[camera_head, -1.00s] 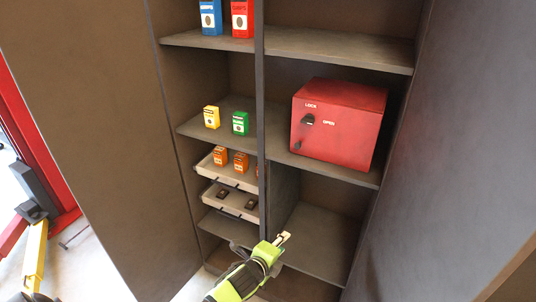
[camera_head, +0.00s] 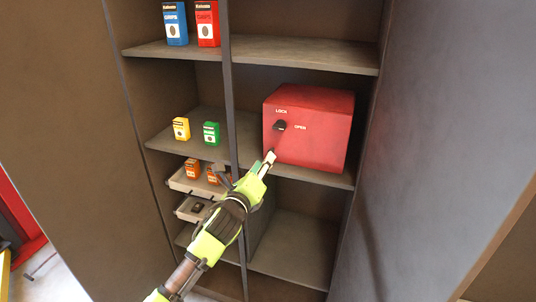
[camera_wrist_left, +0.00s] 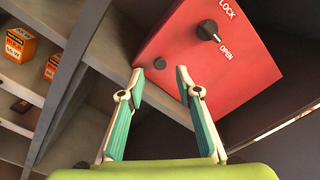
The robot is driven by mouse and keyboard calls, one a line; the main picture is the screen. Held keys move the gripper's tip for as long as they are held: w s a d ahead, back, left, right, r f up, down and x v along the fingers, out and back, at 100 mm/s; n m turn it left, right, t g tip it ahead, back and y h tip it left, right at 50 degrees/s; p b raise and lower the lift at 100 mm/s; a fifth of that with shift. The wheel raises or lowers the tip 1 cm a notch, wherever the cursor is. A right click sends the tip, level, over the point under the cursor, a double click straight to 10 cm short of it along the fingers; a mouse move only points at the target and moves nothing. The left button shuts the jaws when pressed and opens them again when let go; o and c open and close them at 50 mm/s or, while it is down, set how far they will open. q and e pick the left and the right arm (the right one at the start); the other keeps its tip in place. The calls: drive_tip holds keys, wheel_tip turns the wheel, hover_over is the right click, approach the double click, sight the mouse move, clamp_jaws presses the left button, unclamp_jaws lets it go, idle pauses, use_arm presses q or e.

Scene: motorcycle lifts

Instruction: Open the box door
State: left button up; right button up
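A red box (camera_head: 320,125) sits on the middle shelf in the right half of the cabinet. Its front has a dark knob (camera_head: 279,127) with the words LOCK and OPEN beside it; the box door looks shut. My left gripper (camera_head: 269,160) is just below and in front of the box's lower left corner. In the left wrist view its fingers (camera_wrist_left: 158,78) are apart with nothing between them. My right gripper is not in view.
A vertical divider (camera_head: 229,90) stands left of the box. Left shelves hold blue (camera_head: 176,24) and red (camera_head: 207,24) packets, a yellow (camera_head: 181,128) and a green packet (camera_head: 211,133), and trays with orange packets (camera_head: 192,168). The shelf below the box (camera_head: 295,248) looks empty.

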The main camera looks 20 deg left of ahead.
use_arm(q)
drive_tip(key=shift+w+d, duration=0.1)
drive_tip(key=shift+w, duration=2.5)
clamp_jaws()
